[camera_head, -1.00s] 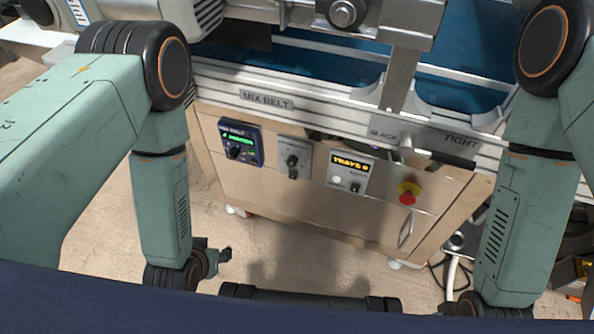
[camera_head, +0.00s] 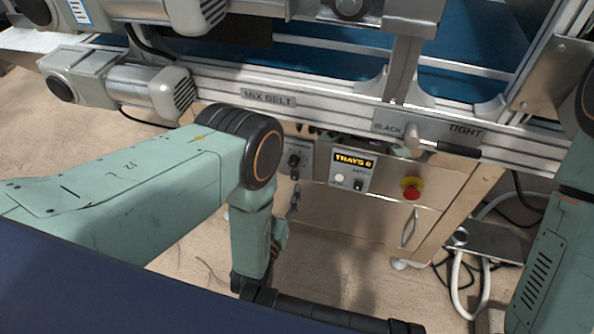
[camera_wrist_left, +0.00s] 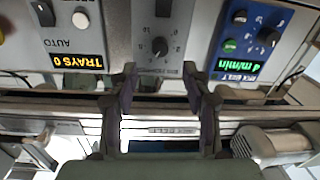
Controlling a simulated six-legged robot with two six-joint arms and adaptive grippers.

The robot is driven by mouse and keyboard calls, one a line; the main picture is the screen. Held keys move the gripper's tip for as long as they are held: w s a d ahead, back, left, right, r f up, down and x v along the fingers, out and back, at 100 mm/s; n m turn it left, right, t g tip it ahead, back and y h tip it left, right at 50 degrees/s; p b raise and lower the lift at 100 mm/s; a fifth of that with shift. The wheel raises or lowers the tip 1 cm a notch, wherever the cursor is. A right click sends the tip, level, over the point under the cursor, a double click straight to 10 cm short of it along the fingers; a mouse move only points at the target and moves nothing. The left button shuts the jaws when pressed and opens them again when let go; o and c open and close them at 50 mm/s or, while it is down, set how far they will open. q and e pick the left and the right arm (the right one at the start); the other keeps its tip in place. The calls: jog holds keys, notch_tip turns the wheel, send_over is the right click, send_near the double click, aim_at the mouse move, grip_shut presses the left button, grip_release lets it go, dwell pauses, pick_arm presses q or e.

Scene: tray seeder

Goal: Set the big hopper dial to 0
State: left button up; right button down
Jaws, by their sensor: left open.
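A grey panel with a round black dial (camera_head: 294,160) and printed numbers shows on the machine's front, just right of my left arm's elbow; its label is too small to read. The dial also shows in the left wrist view (camera_wrist_left: 160,47), upside down, near the top middle. I cannot tell which number it points to. My left gripper (camera_wrist_left: 160,85) is open and empty, its two fingers apart, pointing towards the dial panel without touching the dial. My right gripper is not in view.
Beside the dial are the TRAYS panel (camera_head: 352,169) with a white button and switch, and a red stop button (camera_head: 411,188). The blue-framed panel with a green display (camera_wrist_left: 246,45) shows in the wrist view. The MIX BELT rail (camera_head: 268,98) runs above, with a motor (camera_head: 130,88).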

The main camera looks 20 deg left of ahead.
aim_at(292, 165)
pick_arm(q)
jog(key=w+b, duration=0.2)
jog(key=w, duration=0.5)
jog(key=shift+w+b, duration=0.3)
jog(key=shift+w, duration=0.15)
grip_shut()
